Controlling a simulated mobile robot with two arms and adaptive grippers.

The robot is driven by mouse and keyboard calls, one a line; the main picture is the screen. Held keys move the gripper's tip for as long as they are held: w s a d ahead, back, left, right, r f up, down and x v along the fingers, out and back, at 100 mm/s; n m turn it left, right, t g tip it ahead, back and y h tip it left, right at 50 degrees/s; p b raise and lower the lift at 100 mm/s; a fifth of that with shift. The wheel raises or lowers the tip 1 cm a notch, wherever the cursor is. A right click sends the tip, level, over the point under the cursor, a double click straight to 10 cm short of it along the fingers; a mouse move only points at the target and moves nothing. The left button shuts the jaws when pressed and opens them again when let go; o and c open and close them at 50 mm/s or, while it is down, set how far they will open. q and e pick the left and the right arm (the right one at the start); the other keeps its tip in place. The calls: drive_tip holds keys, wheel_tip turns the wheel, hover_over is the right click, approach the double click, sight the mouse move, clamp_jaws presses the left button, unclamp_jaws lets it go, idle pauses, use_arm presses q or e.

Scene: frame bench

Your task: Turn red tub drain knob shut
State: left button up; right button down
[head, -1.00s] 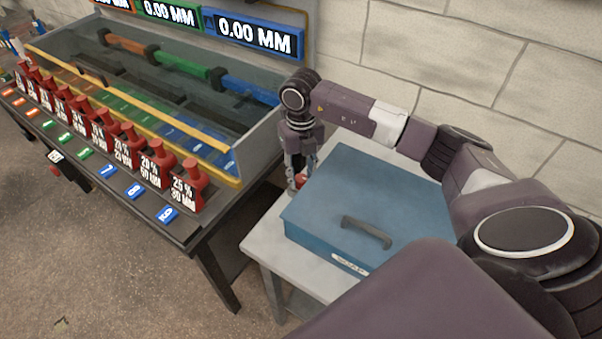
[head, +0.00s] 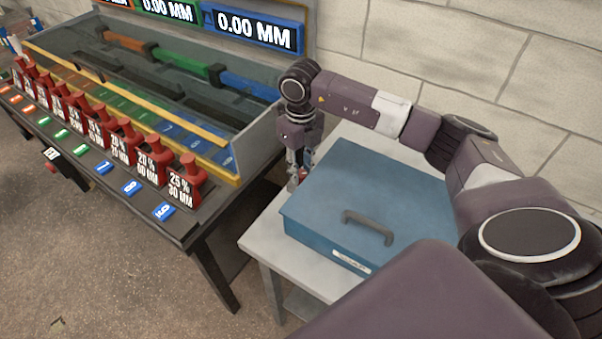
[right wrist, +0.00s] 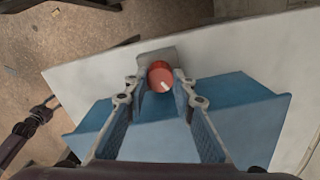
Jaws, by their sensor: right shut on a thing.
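The red round drain knob (right wrist: 160,78) with a white pointer mark sits on a grey plate by the table edge. The mark points down and slightly right in the right wrist view. My right gripper (right wrist: 159,80) points down with its two fingers closed on the knob's sides. In the head view the right gripper (head: 298,178) is beside the blue tub's left end, and only a bit of red shows between its fingers. A dark part at the left of the right wrist view may be my left arm; its jaws are unclear.
The blue lidded box (head: 360,200) with a dark handle stands on a pale table (head: 262,240), close to the right gripper. At left, a bench trough (head: 240,178) has a row of red weights (head: 187,182) in front. A block wall is behind.

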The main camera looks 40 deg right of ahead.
sight(300, 173)
drive_tip(key=n+b, duration=0.3)
drive_tip(key=n, duration=0.2)
drive_tip(key=shift+w+n, duration=0.1)
drive_tip(key=shift+n, duration=0.2)
drive_tip(key=n+b, duration=0.2)
drive_tip(key=n, duration=0.2)
drive_tip(key=shift+n+b, duration=0.35)
drive_tip(key=shift+n, duration=0.05)
drive_tip(key=shift+r+n, duration=0.1)
drive_tip(key=shift+n, duration=0.2)
drive_tip(key=c, duration=1.9)
unclamp_jaws()
drive_tip(key=shift+c, duration=0.2)
drive_tip(key=shift+o, duration=0.2)
wheel_tip(300, 173, up, 12)
